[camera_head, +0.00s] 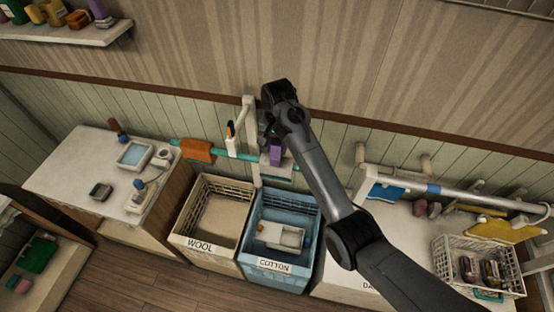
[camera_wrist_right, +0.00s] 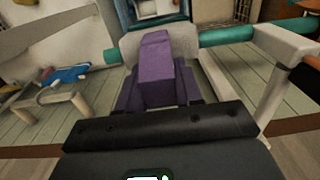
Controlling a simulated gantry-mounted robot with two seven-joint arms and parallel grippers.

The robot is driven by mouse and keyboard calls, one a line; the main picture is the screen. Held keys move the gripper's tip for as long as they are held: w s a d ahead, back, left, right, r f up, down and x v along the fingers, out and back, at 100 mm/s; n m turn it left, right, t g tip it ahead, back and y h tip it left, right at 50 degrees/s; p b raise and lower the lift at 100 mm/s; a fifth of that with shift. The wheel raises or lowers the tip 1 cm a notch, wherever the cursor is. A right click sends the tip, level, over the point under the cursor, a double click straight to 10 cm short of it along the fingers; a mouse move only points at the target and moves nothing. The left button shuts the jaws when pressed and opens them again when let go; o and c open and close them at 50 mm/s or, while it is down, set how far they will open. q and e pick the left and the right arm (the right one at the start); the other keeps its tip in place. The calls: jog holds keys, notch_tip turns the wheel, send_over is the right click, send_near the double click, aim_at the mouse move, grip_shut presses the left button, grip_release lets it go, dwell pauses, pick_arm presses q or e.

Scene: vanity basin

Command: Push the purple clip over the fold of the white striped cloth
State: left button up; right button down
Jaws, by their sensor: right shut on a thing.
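The purple clip (camera_head: 276,153) is at the teal rail beside the white post, below my right gripper (camera_head: 271,130). In the right wrist view the purple clip (camera_wrist_right: 155,62) stands out from between the dark jaws of my right gripper (camera_wrist_right: 155,100), which are shut on it. The pale cloth (camera_head: 281,168) hangs over the teal rail right under the clip. It also shows as a pale fold behind the clip (camera_wrist_right: 184,46); its stripes are too small to make out. I cannot tell whether the clip straddles the fold. My left gripper is not in view.
The teal rail (camera_head: 242,155) runs from a white post (camera_head: 250,112). An orange cloth (camera_head: 198,150) hangs on it to the left. Below stand the WOOL basket (camera_head: 191,228) and the blue COTTON basket (camera_head: 262,258). A white counter (camera_head: 70,165) is at left; another rack stands at right.

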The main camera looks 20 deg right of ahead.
aim_at(277, 153)
jog(key=shift+f, duration=1.95)
dwell(1.5)
jog(key=c, duration=0.7)
grip_release()
jog(key=shift+o, duration=0.2)
jog(key=shift+r, duration=0.1)
